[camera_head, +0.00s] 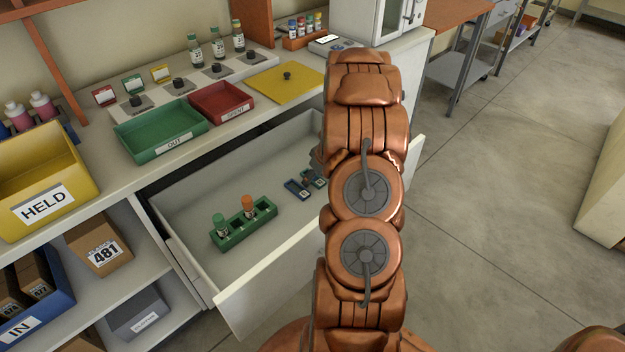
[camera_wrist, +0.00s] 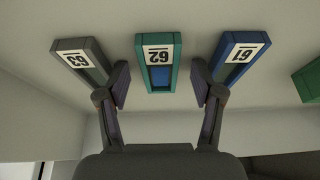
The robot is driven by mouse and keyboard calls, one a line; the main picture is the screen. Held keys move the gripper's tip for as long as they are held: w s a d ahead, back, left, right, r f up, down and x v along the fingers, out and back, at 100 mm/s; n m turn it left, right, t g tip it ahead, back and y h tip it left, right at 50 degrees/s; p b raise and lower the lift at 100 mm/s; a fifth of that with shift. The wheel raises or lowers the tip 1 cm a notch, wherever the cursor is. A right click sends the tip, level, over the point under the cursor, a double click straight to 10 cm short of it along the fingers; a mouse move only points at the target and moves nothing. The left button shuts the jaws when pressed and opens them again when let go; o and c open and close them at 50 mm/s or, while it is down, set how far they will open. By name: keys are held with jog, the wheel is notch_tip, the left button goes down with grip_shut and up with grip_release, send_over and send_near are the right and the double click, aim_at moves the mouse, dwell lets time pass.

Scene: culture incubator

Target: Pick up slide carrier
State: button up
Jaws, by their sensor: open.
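Three slide carriers lie in a row in the open drawer. In the wrist view they are a grey one marked 63 (camera_wrist: 82,60), a teal one marked 62 (camera_wrist: 159,75) and a blue one marked 61 (camera_wrist: 238,62). My gripper (camera_wrist: 161,88) is open and empty, with one finger on each side of the teal carrier's line. Its left fingertip overlaps the grey carrier in the picture and its right fingertip the blue one; I cannot tell whether they touch. In the head view the blue carrier (camera_head: 297,188) and part of the teal one (camera_head: 314,178) show; my arm hides the rest.
A green rack (camera_head: 232,232) with two vials stands in the drawer (camera_head: 182,200) left of the carriers. The drawer walls enclose the area. On the counter above are a green OUT tray (camera_head: 160,135), a red tray (camera_head: 221,103) and a yellow HELD bin (camera_head: 45,180).

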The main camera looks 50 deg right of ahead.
jog(key=c, duration=1)
jog(key=shift+s, duration=0.1)
jog(key=shift+c, duration=0.2)
jog(key=shift+r+p, duration=0.15)
jog(key=shift+p, duration=0.2)
